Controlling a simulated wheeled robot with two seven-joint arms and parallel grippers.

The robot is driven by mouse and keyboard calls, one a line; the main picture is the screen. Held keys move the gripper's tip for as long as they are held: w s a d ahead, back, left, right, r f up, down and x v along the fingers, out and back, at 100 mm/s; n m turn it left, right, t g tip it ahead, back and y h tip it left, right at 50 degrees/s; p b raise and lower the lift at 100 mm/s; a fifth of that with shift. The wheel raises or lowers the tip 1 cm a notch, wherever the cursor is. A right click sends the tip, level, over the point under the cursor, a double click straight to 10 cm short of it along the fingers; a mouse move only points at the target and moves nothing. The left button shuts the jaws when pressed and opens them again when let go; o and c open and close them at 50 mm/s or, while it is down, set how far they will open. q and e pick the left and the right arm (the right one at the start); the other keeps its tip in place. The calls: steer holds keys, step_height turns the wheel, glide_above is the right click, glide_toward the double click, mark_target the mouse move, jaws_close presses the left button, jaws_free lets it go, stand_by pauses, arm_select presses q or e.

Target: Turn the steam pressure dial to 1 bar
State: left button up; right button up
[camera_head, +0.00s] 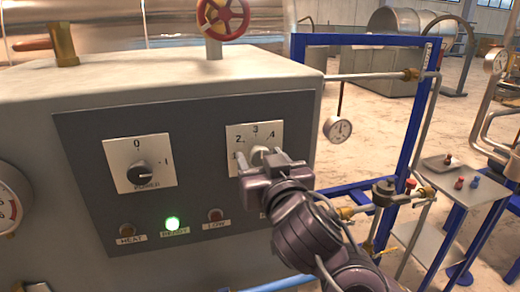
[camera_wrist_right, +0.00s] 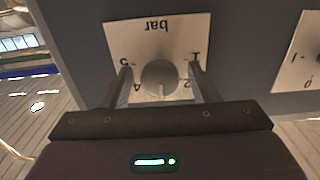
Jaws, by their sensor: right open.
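The steam pressure dial is a grey round knob (camera_wrist_right: 160,78) on a white scale plate (camera_head: 248,135) marked 1 to 5, at the right of the dark panel. The word "bar" on the plate reads upside down in the right wrist view. A light mark on the knob seems to point to the 3 side. My right gripper (camera_head: 263,163) is at the dial, also seen in the right wrist view (camera_wrist_right: 160,88). It is open, with one finger on each side of the knob; contact is unclear. In the head view it covers the plate's lower part. My left gripper is out of view.
A black power knob (camera_head: 138,173) on its own plate sits left of the dial. Below are a lit green lamp (camera_head: 172,223) and unlit lamps (camera_head: 215,215). A red handwheel (camera_head: 223,17) stands on top. A blue frame (camera_head: 403,150) stands to the right.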

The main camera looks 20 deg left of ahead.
steer(key=shift+w+a, duration=0.3)
steer(key=shift+w, duration=0.15)
steer(key=shift+c, duration=0.3)
steer(key=c, duration=0.9)
steer(key=shift+o, duration=0.2)
